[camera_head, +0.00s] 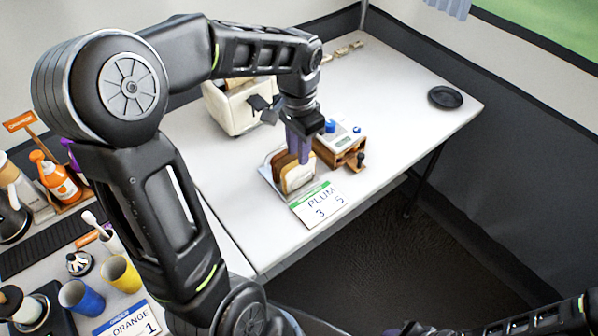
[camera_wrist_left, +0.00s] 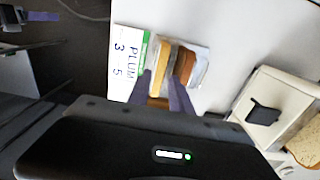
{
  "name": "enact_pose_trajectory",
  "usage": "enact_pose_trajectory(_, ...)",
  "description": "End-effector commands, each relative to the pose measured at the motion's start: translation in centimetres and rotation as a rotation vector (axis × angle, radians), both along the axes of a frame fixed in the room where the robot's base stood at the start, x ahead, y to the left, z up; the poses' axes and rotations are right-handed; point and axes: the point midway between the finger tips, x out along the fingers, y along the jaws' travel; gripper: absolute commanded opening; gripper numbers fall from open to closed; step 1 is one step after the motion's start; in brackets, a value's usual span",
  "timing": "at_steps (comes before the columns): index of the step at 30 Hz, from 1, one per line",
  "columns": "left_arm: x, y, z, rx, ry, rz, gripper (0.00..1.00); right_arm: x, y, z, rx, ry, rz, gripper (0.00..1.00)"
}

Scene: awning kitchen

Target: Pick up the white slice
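The white slice (camera_head: 298,178) is a pale bread slice with a tan crust. It stands upright in a clear holder on the white table, and it also shows in the left wrist view (camera_wrist_left: 164,58). A brown slice (camera_wrist_left: 187,67) stands beside it. My left gripper (camera_head: 301,155) points down at the slices. In the left wrist view its purple fingers (camera_wrist_left: 164,85) are apart, either side of the white slice's near end; contact cannot be told. My right gripper (camera_wrist_left: 30,15) shows only in part, away from the slices, its opening unclear.
A PLUM price card (camera_head: 319,204) lies in front of the holder. A wooden box with a white and blue device (camera_head: 342,137) stands close to the right. A cream toaster (camera_head: 232,110) is behind left. A black disc (camera_head: 445,97) lies far right, with clear table around it.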

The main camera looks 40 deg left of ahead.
Motion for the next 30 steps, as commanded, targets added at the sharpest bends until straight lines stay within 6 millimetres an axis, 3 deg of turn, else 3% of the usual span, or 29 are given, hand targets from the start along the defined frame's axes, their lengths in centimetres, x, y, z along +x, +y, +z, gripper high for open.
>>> enact_pose_trajectory(5,0.0,0.0,-0.5,0.0,0.003,0.0,0.25,0.0,0.0,0.1,0.0,0.0,0.0,0.36)
enact_pose_trajectory(15,0.1,-0.1,-4.9,0.0,0.003,0.0,0.25,0.0,0.0,0.4,0.0,0.0,0.0,0.36)
enact_pose_trajectory(30,0.2,-0.1,-5.2,0.0,0.0,0.0,0.25,0.0,0.0,0.4,0.0,0.0,0.0,0.36)
